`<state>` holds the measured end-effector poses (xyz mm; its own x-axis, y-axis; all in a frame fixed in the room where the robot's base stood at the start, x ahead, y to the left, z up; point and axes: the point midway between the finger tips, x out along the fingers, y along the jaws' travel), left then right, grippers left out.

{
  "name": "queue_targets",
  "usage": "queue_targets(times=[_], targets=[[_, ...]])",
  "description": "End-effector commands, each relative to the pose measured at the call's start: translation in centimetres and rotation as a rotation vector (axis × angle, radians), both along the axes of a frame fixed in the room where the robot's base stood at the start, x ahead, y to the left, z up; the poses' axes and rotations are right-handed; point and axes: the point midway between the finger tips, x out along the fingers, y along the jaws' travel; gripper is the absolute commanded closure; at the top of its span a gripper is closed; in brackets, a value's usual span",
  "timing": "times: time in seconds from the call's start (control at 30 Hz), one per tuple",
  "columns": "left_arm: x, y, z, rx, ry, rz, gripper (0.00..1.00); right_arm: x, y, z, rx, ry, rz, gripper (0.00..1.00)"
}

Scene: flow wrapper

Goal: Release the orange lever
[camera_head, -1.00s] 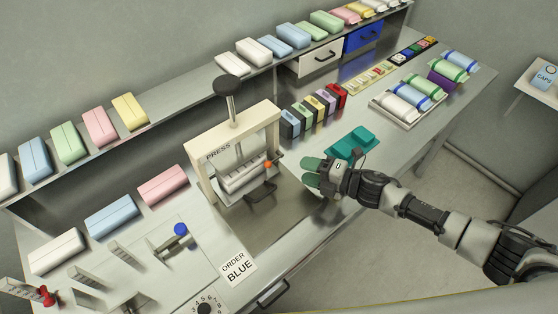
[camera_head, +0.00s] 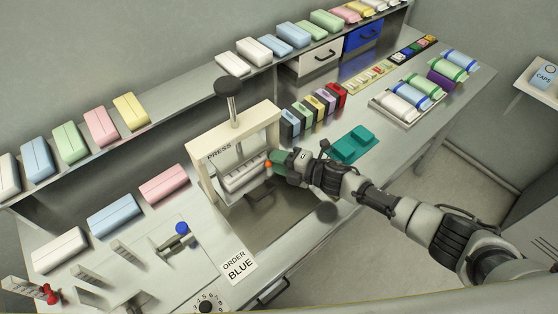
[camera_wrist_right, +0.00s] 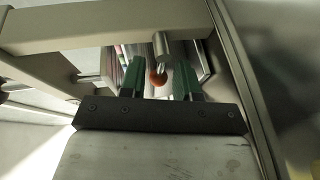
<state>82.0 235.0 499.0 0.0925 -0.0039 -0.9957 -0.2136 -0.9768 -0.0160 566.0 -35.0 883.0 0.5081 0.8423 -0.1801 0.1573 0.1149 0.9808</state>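The orange lever's knob (camera_head: 268,167) is at the right side of the cream press (camera_head: 206,176), and a small part of it shows beside my fingers. In the right wrist view the orange knob (camera_wrist_right: 157,78) sits between the two green fingers, below a metal cylinder. My right gripper (camera_head: 276,161) is at the press's right post. In the wrist view the right gripper (camera_wrist_right: 160,80) is open, with a gap on both sides of the knob. The lever's shaft is mostly hidden. My left gripper is not in view.
Several coloured boxes (camera_head: 315,108) stand in a row behind my gripper. A tray (camera_head: 411,123) with wrapped rolls is farther right. The right arm spans the bench's front edge.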

Motion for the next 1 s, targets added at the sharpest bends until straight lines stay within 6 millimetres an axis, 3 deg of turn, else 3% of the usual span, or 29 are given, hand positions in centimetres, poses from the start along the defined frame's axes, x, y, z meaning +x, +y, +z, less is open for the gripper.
queue_targets(times=[0.03,0.2,0.5,0.8,0.83,0.97,1.0], targets=[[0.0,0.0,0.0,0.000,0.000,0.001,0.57,0.0,0.0,0.0,0.000,0.000,0.000,0.76],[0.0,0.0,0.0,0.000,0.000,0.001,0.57,0.0,0.0,0.0,0.000,0.000,0.000,1.00],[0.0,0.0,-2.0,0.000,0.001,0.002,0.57,0.0,-0.1,0.1,0.185,0.133,0.001,1.00],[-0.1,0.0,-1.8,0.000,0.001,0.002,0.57,0.0,-0.1,0.5,0.202,0.148,0.000,1.00],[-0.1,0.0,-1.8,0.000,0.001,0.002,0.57,0.0,-0.1,0.5,0.202,0.148,0.000,0.73],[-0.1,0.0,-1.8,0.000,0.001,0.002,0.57,0.0,-0.1,0.5,0.201,0.147,0.000,0.53],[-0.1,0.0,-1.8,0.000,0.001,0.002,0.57,0.0,-0.1,0.5,0.201,0.147,-0.001,0.52]])
